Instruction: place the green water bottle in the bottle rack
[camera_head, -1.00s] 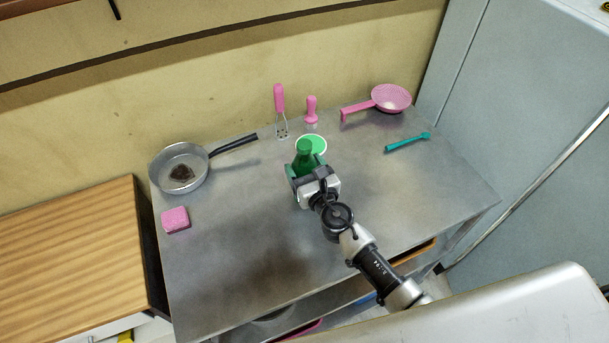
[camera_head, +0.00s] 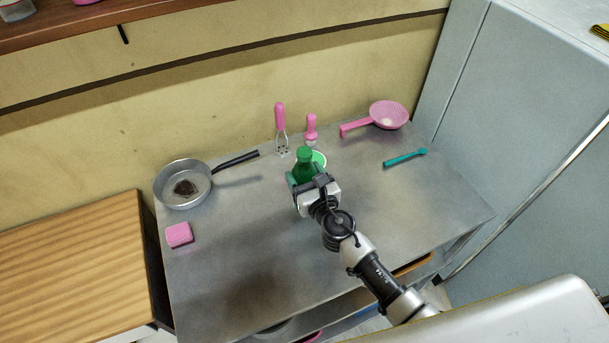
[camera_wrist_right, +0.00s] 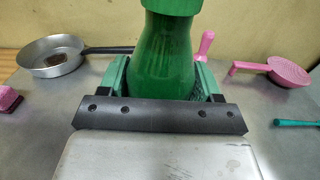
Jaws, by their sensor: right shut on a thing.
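The green water bottle (camera_head: 304,165) is upright over the metal table, held in my right gripper (camera_head: 306,182). In the right wrist view the bottle (camera_wrist_right: 160,55) stands between the two green fingers of the gripper (camera_wrist_right: 160,85), which are closed on its sides. The bottle's base is hidden, so I cannot tell whether it touches the table. The bottle rack is not recognisable in these frames. My left gripper does not show.
On the metal table (camera_head: 350,240) are a pan (camera_head: 184,184), a pink block (camera_head: 179,235), a masher (camera_head: 281,125), a pink-handled tool (camera_head: 311,128), a green-and-white disc (camera_head: 319,158), a pink strainer (camera_head: 388,115) and a teal utensil (camera_head: 405,158). A grey cabinet (camera_head: 520,120) stands right.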

